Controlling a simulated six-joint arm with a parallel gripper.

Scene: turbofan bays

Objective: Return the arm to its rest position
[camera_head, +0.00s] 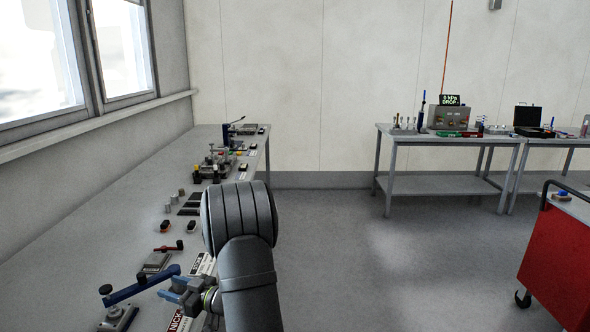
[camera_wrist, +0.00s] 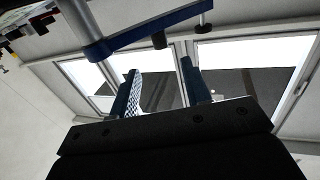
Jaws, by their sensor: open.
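My gripper (camera_head: 176,292) is low over the left bench in the head view, at the end of my dark arm. In the wrist view its two blue fingers (camera_wrist: 160,85) stand apart, with nothing seen between them. A blue lever bar (camera_head: 140,285) with a black knob rises from a grey base (camera_head: 118,319) close beside the fingers. The bar also crosses the top of the wrist view (camera_wrist: 160,27), beyond the fingertips. I cannot tell whether the gripper touches it. My arm hides part of the bench edge.
The left bench (camera_head: 100,240) carries a red-handled fixture (camera_head: 157,259), small grey cylinders and more fixtures farther back. A back bench (camera_head: 445,137) holds a display box (camera_head: 448,117) and tools. A red cart (camera_head: 558,260) stands right. The floor between is clear.

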